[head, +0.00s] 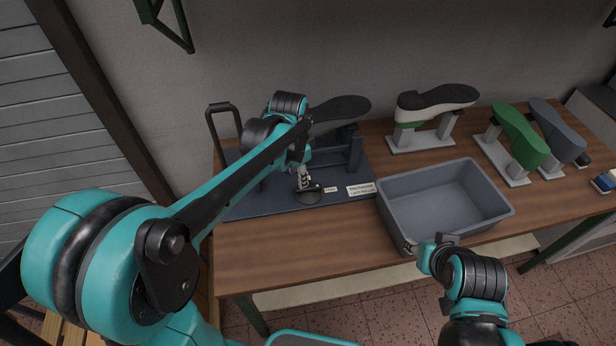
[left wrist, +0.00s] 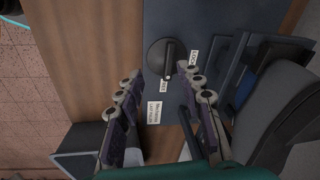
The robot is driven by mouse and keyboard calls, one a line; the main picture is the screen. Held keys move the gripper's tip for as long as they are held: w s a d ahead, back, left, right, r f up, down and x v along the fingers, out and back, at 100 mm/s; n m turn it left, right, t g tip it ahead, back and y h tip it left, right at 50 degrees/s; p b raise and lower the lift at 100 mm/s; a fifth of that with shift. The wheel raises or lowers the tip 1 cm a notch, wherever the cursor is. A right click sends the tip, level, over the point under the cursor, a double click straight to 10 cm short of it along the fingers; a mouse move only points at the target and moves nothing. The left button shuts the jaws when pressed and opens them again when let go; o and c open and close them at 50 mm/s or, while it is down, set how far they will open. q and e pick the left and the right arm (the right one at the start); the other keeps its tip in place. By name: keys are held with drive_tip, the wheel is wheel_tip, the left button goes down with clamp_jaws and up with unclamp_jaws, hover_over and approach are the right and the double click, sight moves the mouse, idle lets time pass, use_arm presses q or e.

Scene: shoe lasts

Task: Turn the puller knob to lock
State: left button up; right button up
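The round black puller knob (head: 309,195) sits at the front of the dark blue base plate (head: 245,205). It also shows in the left wrist view (left wrist: 158,54), with a pale mark toward the small label that seems to read FREE (left wrist: 164,87). A label that seems to read LOCK (left wrist: 193,61) is to its right there. My left gripper (head: 303,182) points down just above the knob. In the left wrist view my left gripper (left wrist: 160,80) has its fingers apart, with nothing between them. My right gripper (head: 411,247) is at the grey bin's front edge; its fingers are too small to judge.
A dark last (head: 342,108) stands on the blue stand behind the left gripper. The grey bin (head: 445,200) is empty, right of the plate. A white-and-black shoe (head: 437,98) and green last (head: 519,136) stand on supports at the right. The front-left wood table is clear.

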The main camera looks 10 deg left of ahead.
sight(308, 187)
use_arm(q)
drive_tip(key=w+f+m, duration=0.1)
drive_tip(key=w+d+f+m+g+p, duration=0.1)
drive_tip(key=w, duration=0.1)
drive_tip(key=w+f+m+p, duration=0.1)
drive_tip(key=w, duration=0.1)
drive_tip(key=shift+d+g, duration=0.4)
wheel_tip(308, 187, down, 8)
drive_tip(key=shift+r+b, duration=0.1)
drive_tip(key=shift+b, duration=1.05)
use_arm(e)
drive_tip(key=shift+r, duration=0.2)
use_arm(q)
clamp_jaws()
